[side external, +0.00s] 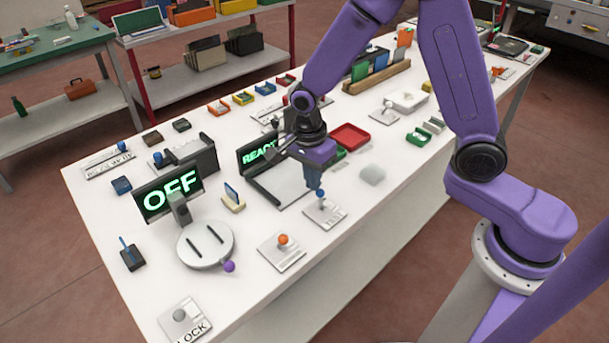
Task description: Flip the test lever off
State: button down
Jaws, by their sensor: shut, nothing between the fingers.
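The test lever is a blue-knobbed lever (320,195) on a pale plate (325,215) with partly readable lettering, near the middle of the table's front side. My gripper (317,186) points down, shut and empty, with its fingertips right at or just above the blue knob. I cannot tell whether they touch it. A dark screen (168,194) shows OFF in green. A second screen (258,151) reads READ with its end hidden behind my gripper.
An orange-knobbed plate (283,250) sits just left of the test lever. A round grey device (206,243) with a purple knob and a LOCK plate (186,321) stand farther left. A red tray (350,137) and a green box (418,137) lie behind and to the right.

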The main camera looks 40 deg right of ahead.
jog(key=shift+s+r, duration=0.15)
jog(key=shift+s, duration=2.1)
jog(key=shift+r, duration=0.7)
